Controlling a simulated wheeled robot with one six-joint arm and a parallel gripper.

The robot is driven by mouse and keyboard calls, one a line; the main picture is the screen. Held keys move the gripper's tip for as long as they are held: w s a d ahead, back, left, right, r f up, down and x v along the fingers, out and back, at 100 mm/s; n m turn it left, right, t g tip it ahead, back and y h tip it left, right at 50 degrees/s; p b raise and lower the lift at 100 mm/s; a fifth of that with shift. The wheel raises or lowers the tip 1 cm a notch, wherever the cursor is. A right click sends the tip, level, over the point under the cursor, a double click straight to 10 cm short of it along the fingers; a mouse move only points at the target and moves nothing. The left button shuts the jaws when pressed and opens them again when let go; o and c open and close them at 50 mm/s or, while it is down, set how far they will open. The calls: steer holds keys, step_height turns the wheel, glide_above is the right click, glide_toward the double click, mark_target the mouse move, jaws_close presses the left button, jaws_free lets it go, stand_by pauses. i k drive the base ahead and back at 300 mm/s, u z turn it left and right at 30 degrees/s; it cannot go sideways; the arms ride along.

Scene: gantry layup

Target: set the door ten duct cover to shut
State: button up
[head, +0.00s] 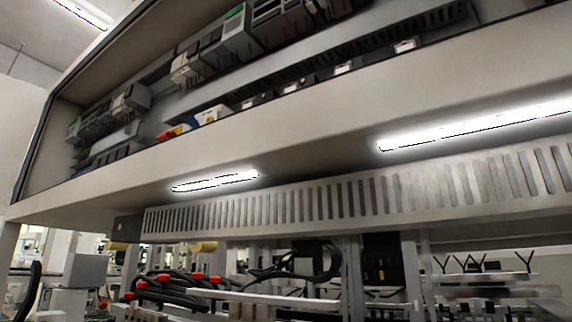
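A long grey slotted duct (330,205) runs under the cabinet, from the left middle to the right edge of the head view. More slotted duct (415,32) shows inside the open cabinet at the top right. No label marks which of these, if any, is the door ten duct, and I cannot make out a separate cover or tell whether one is open or shut. My gripper is not in view.
The cabinet's pale lower panel (300,125) hangs overhead, with rail-mounted devices (210,55) inside it. Two bright strip lights (215,181) are under it. Below are upright posts (411,270), black cables with red ends (165,288) and a white horizontal bar (262,299).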

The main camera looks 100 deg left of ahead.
mark_target(130, 132)
steer(key=u, duration=2.3)
steer(key=k, duration=0.25)
steer(key=u, duration=3.65)
steer(key=i, duration=2.65)
